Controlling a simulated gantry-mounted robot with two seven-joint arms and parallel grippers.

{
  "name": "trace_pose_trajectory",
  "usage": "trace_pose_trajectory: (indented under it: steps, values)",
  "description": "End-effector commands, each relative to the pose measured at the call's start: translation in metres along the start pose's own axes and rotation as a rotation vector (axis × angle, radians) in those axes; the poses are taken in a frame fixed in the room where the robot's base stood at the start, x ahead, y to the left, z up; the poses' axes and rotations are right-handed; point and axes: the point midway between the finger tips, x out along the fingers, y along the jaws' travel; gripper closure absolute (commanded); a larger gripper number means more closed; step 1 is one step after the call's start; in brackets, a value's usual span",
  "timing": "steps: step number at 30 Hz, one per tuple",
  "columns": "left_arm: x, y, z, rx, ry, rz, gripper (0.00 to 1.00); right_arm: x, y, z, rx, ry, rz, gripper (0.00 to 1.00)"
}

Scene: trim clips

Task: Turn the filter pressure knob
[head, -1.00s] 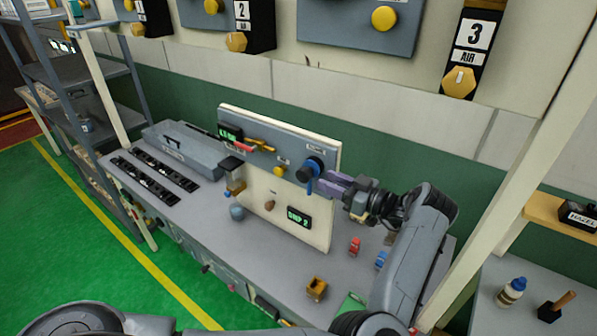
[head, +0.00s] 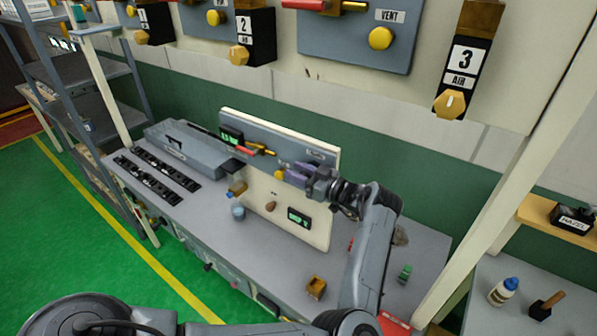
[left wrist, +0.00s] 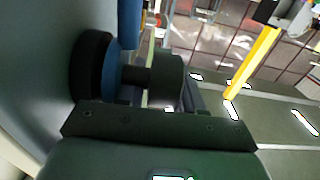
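The filter pressure knob is hidden behind my left gripper (head: 298,174) in the head view, on the grey strip (head: 265,145) of the upright panel. In the left wrist view a round black and blue knob (left wrist: 92,68) shows at the left, with a blue bar (left wrist: 129,24) above it. The gripper's dark body (left wrist: 155,130) is close beside it. The purple fingers overlap the knob's place in the head view. Whether they grip it I cannot tell. My right gripper is not in view.
The panel (head: 318,222) stands on a grey bench (head: 260,255) and bears a yellow knob (head: 279,174) and green-lit displays. An orange-brown block (head: 316,286) and a green piece (head: 404,273) lie on the bench. A large box with a VENT label hangs above.

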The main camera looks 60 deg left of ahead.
Motion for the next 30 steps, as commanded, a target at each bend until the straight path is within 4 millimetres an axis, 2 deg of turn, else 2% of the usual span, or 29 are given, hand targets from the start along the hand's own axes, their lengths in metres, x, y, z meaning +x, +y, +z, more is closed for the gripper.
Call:
trace_pose_trajectory:
  steps: [5,12,22,30]
  values:
    - [0.0,0.0,0.0002,0.0,0.0,0.0,0.64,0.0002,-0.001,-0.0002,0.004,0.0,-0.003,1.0]
    - [-0.0002,0.0,0.0,0.0,0.0,0.0,0.99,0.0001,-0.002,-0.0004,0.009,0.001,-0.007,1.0]
    - [0.0003,0.0002,-0.0004,-0.003,-0.046,0.0,1.0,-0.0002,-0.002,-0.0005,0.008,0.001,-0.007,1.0]
    - [0.0026,0.0003,0.0016,-0.004,-0.213,-0.001,1.0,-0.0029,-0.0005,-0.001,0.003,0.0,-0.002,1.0]
